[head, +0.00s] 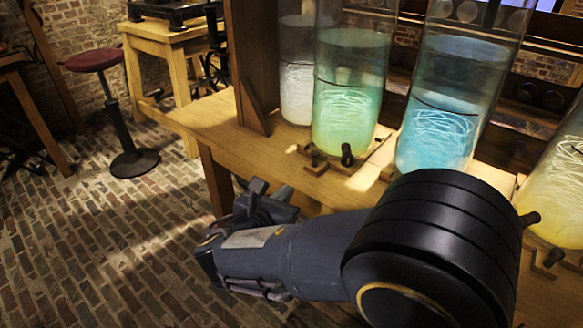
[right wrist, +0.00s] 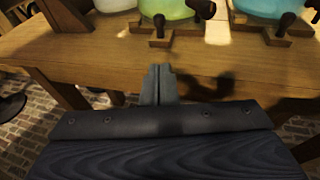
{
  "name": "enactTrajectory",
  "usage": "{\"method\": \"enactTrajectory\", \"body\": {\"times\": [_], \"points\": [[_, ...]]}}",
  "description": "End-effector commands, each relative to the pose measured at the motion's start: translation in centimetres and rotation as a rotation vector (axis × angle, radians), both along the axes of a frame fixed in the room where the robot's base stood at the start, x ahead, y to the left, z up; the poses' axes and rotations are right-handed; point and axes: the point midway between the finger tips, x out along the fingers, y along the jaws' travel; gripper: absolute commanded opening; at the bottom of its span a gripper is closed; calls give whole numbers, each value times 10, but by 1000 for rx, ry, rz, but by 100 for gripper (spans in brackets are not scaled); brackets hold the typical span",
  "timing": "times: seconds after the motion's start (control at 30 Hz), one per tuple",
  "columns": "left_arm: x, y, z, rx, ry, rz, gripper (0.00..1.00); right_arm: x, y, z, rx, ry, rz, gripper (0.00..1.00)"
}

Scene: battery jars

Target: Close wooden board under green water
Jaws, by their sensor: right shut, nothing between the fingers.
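The jar of green water (head: 346,105) stands on the wooden table, and its lower end also shows in the right wrist view (right wrist: 170,8). A low wooden board (head: 335,167) lies under it, with dark knobs (head: 347,154) at its front. In the right wrist view the board's front (right wrist: 155,42) sits near the table edge. I cannot tell whether the board is open or closed. My right gripper (head: 268,190) is in front of the table edge, below and left of the green jar. Its fingers (right wrist: 158,84) are shut, empty and apart from the board. My left gripper is out of view.
A blue jar (head: 437,115) stands right of the green one, a yellow jar (head: 560,190) farther right, and a pale jar (head: 297,75) behind left. The table (head: 215,125) has bare top at left. A red stool (head: 93,60) stands on the open brick floor.

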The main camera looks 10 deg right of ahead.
Motion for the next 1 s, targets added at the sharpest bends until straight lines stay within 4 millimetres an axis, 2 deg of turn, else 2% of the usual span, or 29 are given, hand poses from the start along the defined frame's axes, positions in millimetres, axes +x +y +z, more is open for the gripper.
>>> {"method": "enactTrajectory", "body": {"times": [0.17,0.57,0.7,1.0], "points": [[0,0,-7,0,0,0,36,9,-10,-6,4,11,-4,0],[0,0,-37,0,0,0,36,73,-58,-28,2,8,-5,0],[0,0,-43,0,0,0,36,92,-72,-25,3,8,-4,0],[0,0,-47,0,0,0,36,107,-83,-22,2,8,-1,0]]}}
